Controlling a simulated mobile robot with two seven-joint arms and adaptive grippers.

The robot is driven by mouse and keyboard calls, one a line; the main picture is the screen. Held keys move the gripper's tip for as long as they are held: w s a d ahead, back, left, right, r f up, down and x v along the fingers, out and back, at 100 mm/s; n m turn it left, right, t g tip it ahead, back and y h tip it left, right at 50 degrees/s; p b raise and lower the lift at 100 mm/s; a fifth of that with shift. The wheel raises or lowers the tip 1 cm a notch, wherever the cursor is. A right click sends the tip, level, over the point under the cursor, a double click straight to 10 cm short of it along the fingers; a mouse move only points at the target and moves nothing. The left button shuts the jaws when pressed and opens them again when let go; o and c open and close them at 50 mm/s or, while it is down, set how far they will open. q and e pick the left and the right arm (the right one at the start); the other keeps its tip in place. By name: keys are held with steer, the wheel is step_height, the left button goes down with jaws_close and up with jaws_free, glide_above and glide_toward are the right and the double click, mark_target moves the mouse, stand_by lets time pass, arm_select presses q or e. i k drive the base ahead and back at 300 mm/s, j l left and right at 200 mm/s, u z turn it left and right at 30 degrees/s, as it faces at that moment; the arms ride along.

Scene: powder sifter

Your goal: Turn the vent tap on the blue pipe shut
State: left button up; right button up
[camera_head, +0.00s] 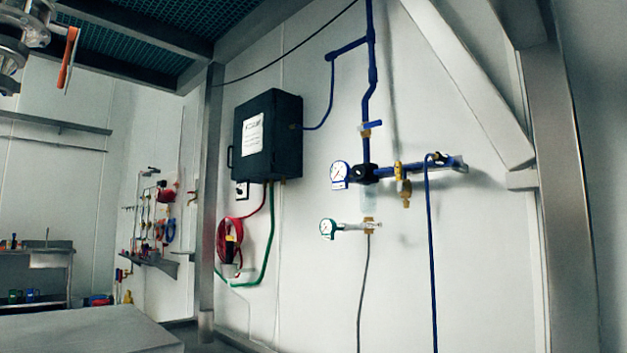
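A blue pipe (370,60) runs down the white wall at the right of the head view and joins a short horizontal blue pipe (430,165). A small tap with a blue lever and a brass-coloured body (371,127) sits on the vertical pipe. A yellow tap (398,171) sits on the horizontal pipe, with a brass fitting (406,195) hanging below it. I cannot tell for certain which is the vent tap, or its exact setting. Neither of my grippers is in view.
A blue-rimmed gauge (340,174) and a green-rimmed gauge (328,229) are beside the pipes. A blue hose (430,250) hangs down on the right. A black box (267,135) and coiled red hose (231,240) are on the left. A steel post (560,180) stands right.

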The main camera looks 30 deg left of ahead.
mark_target(397, 165)
steer(key=u, duration=0.4)
steer(key=i+j+z, duration=0.25)
steer(key=i+j, duration=0.25)
steer(key=j, duration=0.2)
steer(key=i+j+z, duration=0.15)
steer(key=j, duration=0.2)
steer(key=i, duration=0.05)
